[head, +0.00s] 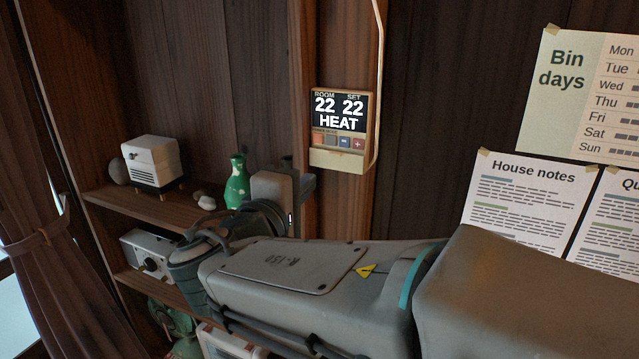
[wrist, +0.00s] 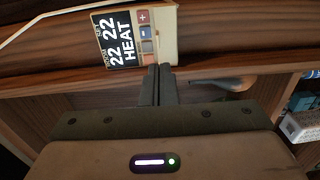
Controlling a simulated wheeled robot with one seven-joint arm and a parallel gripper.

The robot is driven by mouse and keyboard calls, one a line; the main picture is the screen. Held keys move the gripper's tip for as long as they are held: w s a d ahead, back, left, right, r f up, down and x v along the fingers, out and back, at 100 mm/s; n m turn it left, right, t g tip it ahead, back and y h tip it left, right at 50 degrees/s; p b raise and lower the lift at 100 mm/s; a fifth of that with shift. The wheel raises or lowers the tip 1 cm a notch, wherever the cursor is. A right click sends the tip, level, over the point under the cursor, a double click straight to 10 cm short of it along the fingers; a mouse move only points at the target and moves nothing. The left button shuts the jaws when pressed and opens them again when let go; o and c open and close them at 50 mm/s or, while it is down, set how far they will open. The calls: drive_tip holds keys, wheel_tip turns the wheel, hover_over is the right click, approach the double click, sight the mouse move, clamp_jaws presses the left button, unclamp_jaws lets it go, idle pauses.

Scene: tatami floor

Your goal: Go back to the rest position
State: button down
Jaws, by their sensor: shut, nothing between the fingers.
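My gripper (wrist: 158,72) shows in the wrist view with its two fingers together and nothing between them. Its fingertips are close to the lower edge of a wall thermostat (wrist: 125,35); I cannot tell whether they touch it. In the head view the thermostat (head: 339,125) hangs on a wooden post and reads ROOM 22, SET 22, HEAT. My arm stretches from the lower right toward the shelves in the head view, and its wrist end is below and left of the thermostat. The fingers are mostly hidden there.
Wooden shelves at left hold a white box-shaped device (head: 152,163), a green vase (head: 237,182) and a grey-white appliance (head: 146,252). A curtain (head: 62,230) hangs at far left. A cable (head: 379,80) runs beside the thermostat. Paper notices (head: 527,200) cover the right wall.

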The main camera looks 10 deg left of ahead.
drive_tip(key=s+d+f+m+g+h, duration=0.25)
drive_tip(key=d+f+g, duration=0.2)
drive_tip(key=d, duration=0.35)
drive_tip(key=s+d+f+m+g+h, duration=0.1)
drive_tip(key=d+f+m+g, duration=0.25)
drive_tip(key=d+f, duration=0.4)
drive_tip(key=s+d+f+m+g+y, duration=0.6)
drive_tip(key=s+d+f+m+y, duration=0.1)
drive_tip(key=s+d+f+m, duration=0.2)
wheel_tip(320, 180, down, 2)
drive_tip(key=shift+s+d+f+y, duration=0.15)
drive_tip(key=shift+s+d+y, duration=0.2)
drive_tip(key=shift+s+d, duration=0.25)
drive_tip(key=shift+w, duration=0.1)
